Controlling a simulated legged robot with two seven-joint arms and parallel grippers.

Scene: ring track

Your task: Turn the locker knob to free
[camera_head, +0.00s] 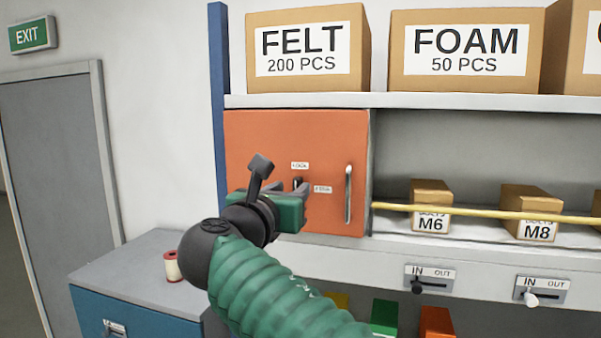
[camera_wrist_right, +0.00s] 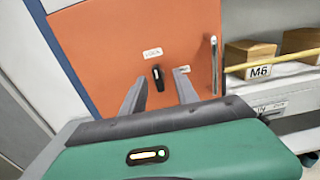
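The orange locker door (camera_head: 255,140) has a small black knob (camera_head: 297,183) at its middle. The knob also shows in the right wrist view (camera_wrist_right: 158,78), roughly upright, its upper end towards the LOCK label (camera_wrist_right: 152,53). A second small label (camera_head: 322,189) sits to the knob's right and is partly hidden in the right wrist view. My right gripper (camera_head: 289,189) is in front of the door, its two grey fingers (camera_wrist_right: 160,92) open, one on each side of the knob in the picture. Contact with the knob cannot be told. My left gripper is not in view.
A vertical metal handle (camera_head: 348,194) stands on the door, right of the knob. A yellow bar (camera_head: 480,212) crosses the open shelf with M6 and M8 boxes. Boxes stand above the locker. A grey-topped cabinet (camera_head: 140,262) with a small spool (camera_head: 172,266) is lower left.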

